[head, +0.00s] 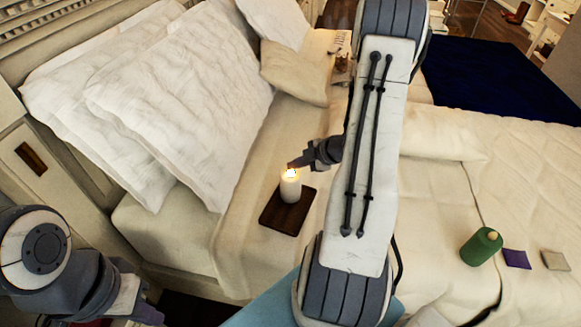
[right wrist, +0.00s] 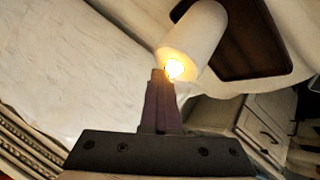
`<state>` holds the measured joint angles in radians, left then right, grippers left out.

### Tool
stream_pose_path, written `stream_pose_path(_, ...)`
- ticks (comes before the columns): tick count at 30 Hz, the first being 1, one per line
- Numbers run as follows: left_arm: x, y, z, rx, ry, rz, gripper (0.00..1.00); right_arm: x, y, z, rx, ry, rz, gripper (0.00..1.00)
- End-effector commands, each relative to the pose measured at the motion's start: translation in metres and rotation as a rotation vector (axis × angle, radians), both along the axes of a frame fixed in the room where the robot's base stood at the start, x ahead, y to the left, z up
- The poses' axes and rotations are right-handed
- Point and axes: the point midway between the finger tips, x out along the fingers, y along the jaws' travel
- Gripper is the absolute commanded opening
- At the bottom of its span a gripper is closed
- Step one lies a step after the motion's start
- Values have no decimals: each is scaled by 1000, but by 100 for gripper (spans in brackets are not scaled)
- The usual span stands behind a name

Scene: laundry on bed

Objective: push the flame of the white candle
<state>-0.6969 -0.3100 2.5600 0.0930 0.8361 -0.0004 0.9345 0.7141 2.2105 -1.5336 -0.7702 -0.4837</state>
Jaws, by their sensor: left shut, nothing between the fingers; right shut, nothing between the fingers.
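The white candle (head: 290,188) stands upright on a dark brown square tray (head: 283,222) on the bed. Its flame (head: 291,172) is lit. My right gripper (head: 293,164) is shut and empty, its fingertips right at the flame above the candle's top. In the right wrist view the candle (right wrist: 196,38) lies just beyond the shut fingertips (right wrist: 160,76), and the flame (right wrist: 174,68) glows at their tip. I cannot tell whether they touch the flame. My left gripper (head: 150,314) is shut and empty at the lower left, beside the bed, far from the candle.
White pillows (head: 180,95) lean against the headboard on the left. A green candle (head: 481,246), a purple square (head: 517,259) and a beige square (head: 556,260) lie on the bed at the right. My right arm covers the middle of the head view. A dark blue blanket (head: 500,75) lies farther back.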

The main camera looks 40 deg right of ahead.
Motion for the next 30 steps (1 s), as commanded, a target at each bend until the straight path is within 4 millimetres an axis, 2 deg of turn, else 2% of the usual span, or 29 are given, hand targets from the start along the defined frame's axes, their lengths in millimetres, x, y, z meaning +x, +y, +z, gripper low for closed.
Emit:
stream_pose_path(6, 0, 0, 9, 0, 0, 0, 0, -4, 2, 4, 4, 11, 0, 0)
stream_pose_path(17, 0, 0, 12, 0, 0, 0, 0, -3, 2, 8, 2, 6, 0, 0)
stream_pose_path(30, 0, 0, 56, 0, 0, 0, 0, -2, 1, 51, 1, 3, 0, 0)
